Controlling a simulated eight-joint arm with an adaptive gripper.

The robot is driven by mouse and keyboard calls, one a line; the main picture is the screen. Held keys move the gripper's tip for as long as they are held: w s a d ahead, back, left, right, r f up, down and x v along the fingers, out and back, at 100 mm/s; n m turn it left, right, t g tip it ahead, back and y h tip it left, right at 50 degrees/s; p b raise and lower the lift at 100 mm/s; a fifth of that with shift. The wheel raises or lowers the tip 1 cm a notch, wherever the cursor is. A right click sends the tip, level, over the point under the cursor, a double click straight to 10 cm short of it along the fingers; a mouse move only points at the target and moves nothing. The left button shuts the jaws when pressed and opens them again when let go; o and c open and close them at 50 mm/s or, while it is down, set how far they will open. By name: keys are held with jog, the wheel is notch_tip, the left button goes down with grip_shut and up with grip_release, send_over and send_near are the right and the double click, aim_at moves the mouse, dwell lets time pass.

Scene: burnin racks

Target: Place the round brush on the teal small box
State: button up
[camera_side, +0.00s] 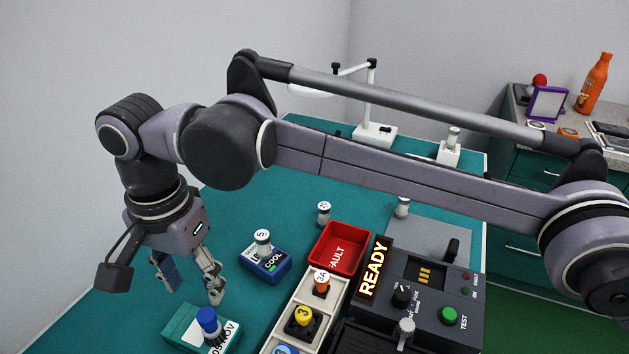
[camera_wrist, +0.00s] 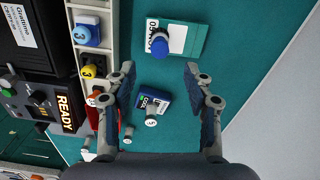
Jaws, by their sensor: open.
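The teal small box (camera_side: 178,330) is at the front left of the table, with a white label. A blue round-topped part (camera_side: 208,322) stands on it. In the wrist view the box (camera_wrist: 182,28) and the blue part (camera_wrist: 160,44) lie just beyond my fingertips. My gripper (camera_side: 188,285) points down above the table, near the teal box. In the wrist view my gripper (camera_wrist: 160,70) is open with nothing between its fingers.
A blue box (camera_side: 264,267) bears a white-topped part. A red tray (camera_side: 341,247), a pale rack (camera_side: 318,312) of coloured parts and a dark control panel (camera_side: 425,290) stand to the right. White-topped parts stand farther back. The table's left side is clear.

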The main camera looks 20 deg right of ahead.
jog(key=shift+w+d+r, duration=0.15)
jog(key=shift+d+r, duration=0.05)
jog(key=shift+r, duration=0.3)
jog(key=w+d+r+n+t+y, duration=0.1)
jog(key=w+d+r, duration=0.1)
jog(key=d, duration=0.7)
jog(key=w+d+r+n+t, duration=0.1)
jog(key=w+d+r, duration=0.1)
jog(key=d, duration=0.7)
jog(key=w+d+r+n+t+y, duration=0.1)
jog(key=w+d+r, duration=0.15)
jog(key=d, duration=0.75)
jog(key=s+d+f+n+t, duration=0.1)
jog(key=s+d+f, duration=0.2)
jog(key=d, duration=0.4)
jog(key=s+d+f+n+t+h, duration=0.1)
jog(key=s+d+f, duration=0.3)
jog(key=s+d, duration=0.2)
jog(key=s+d+f+n+t+h, duration=0.1)
jog(key=s+d+f, duration=0.3)
jog(key=d, duration=0.5)
jog(key=shift+s+d+n+t, duration=0.35)
jog(key=shift+d+n+t, duration=0.05)
jog(key=shift+n+t, duration=0.2)
